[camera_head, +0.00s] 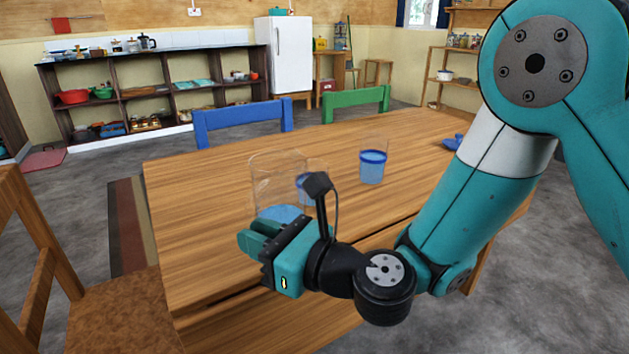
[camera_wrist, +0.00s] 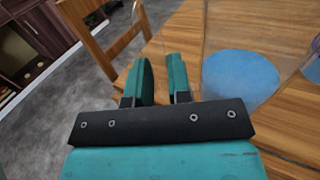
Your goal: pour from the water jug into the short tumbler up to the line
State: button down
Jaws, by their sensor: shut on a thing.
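The water jug (camera_head: 278,185) is clear, with blue water low inside, at the left part of the table. My gripper (camera_head: 262,240) is shut on the jug at its near side; the grasped part, likely a clear handle, is hard to see. In the wrist view the jug's blue water (camera_wrist: 240,78) shows right of the fingers (camera_wrist: 160,80). One clear tumbler (camera_head: 372,167) holds blue water with a darker blue band near its top. A second glass (camera_head: 305,187) with blue in it stands behind the jug, partly hidden. I cannot tell which is the short tumbler.
The wooden table (camera_head: 210,200) has free room at left and back right. A blue object (camera_head: 453,142) lies near its right edge. Blue (camera_head: 243,120) and green (camera_head: 357,100) chairs stand behind, and a wooden chair (camera_head: 75,290) stands at the near left.

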jog(key=shift+f, duration=0.1)
jog(key=shift+r+n, duration=0.3)
jog(key=shift+r, duration=0.05)
notch_tip(320, 180, up, 23)
jog(key=p, duration=2.4)
jog(key=shift+s+d, duration=0.1)
